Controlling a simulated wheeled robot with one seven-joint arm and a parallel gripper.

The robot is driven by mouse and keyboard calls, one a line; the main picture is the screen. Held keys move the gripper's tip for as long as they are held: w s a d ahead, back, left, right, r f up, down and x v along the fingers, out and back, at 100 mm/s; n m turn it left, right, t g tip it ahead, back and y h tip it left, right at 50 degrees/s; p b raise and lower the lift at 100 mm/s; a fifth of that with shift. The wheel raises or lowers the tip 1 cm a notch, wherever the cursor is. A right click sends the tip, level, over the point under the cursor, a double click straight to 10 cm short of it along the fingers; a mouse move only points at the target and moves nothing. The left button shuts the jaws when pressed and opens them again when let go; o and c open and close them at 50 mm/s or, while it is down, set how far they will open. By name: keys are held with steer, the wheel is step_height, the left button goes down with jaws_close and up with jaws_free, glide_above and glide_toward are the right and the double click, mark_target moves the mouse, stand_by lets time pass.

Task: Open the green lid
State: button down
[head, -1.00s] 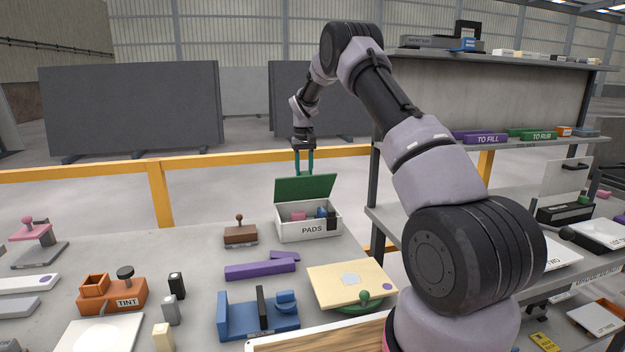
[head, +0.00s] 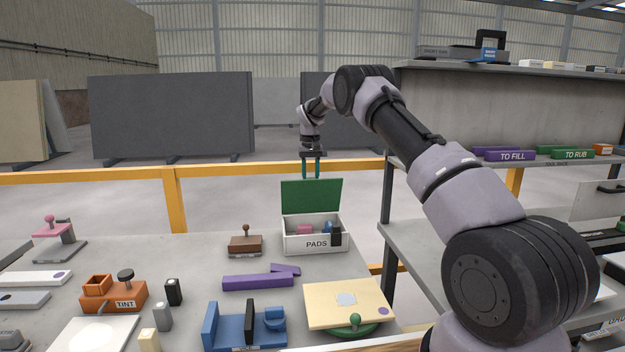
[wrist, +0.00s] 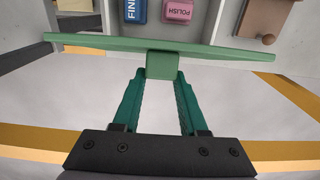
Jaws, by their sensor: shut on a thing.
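The green lid (head: 312,196) stands raised, roughly upright, at the back of the white PADS box (head: 296,244). The box is open at the top, with pink, blue and dark items showing in it. My gripper (head: 311,174) points down at the lid's top edge from above and behind. In the wrist view my gripper (wrist: 161,80) is shut on a small green tab (wrist: 162,64) on the lid's edge. The lid shows there nearly edge-on (wrist: 230,50). Beyond it lie a blue FINE block (wrist: 134,9) and a pink POLISH block (wrist: 178,11).
A brown stamp-like block (head: 245,244) stands left of the box. Purple pieces (head: 258,282) and a cream board (head: 325,302) lie in front. A yellow rail (head: 235,172) runs behind the table. Shelves (head: 470,160) stand to the right, close to my arm.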

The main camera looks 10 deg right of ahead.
steer(key=shift+f, duration=0.1)
steer(key=shift+c, duration=2.2)
jaws_free()
step_height(320, 180, up, 11)
